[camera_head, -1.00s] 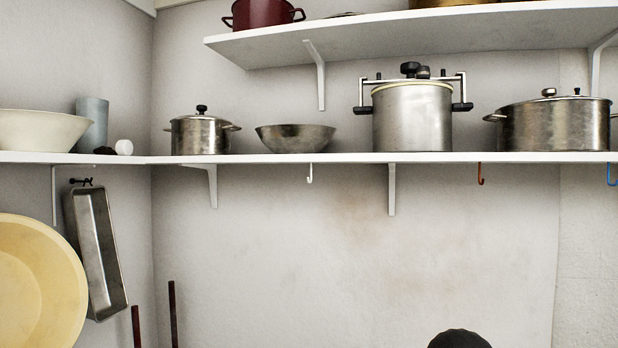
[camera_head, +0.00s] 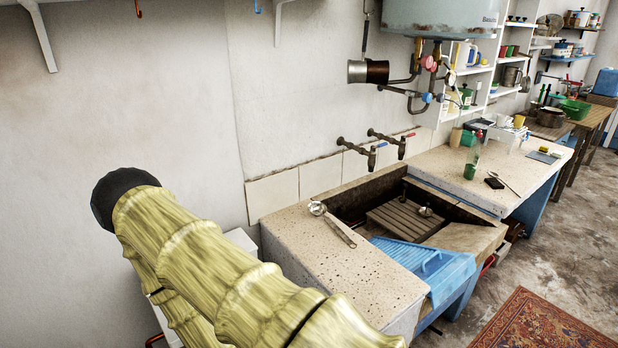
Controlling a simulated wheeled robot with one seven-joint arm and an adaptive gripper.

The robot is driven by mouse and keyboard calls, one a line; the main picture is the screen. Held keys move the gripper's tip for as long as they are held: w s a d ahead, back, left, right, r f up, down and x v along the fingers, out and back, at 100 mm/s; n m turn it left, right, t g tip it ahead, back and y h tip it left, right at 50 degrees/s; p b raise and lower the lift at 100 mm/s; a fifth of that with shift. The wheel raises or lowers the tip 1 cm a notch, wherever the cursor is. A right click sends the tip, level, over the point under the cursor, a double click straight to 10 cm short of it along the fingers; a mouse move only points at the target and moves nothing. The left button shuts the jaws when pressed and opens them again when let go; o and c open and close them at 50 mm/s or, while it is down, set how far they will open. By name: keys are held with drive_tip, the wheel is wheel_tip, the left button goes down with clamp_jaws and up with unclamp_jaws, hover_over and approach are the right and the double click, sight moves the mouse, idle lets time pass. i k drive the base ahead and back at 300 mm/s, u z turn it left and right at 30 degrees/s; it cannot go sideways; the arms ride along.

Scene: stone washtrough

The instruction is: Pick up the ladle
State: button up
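A metal ladle (camera_head: 339,231) lies on the speckled stone ledge (camera_head: 372,280) at the near left end of the washtrough. Its round bowl is at the back left, close to the basin's edge, and its handle slants toward the front right. Nothing covers it. My gripper is not in view, so its state and its place relative to the ladle do not show.
A blue washboard (camera_head: 428,262) leans over the trough's front beside the ledge. Taps (camera_head: 362,150) stick out from the wall above the basin. A water heater (camera_head: 440,18) hangs higher up. My yellow-sleeved arm fills the lower left. A patterned rug (camera_head: 540,325) lies on the floor at the right.

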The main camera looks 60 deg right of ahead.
sight(317, 209)
drive_tip(key=u, duration=1.7)
drive_tip(key=k, duration=1.65)
drive_tip(key=z, duration=1.85)
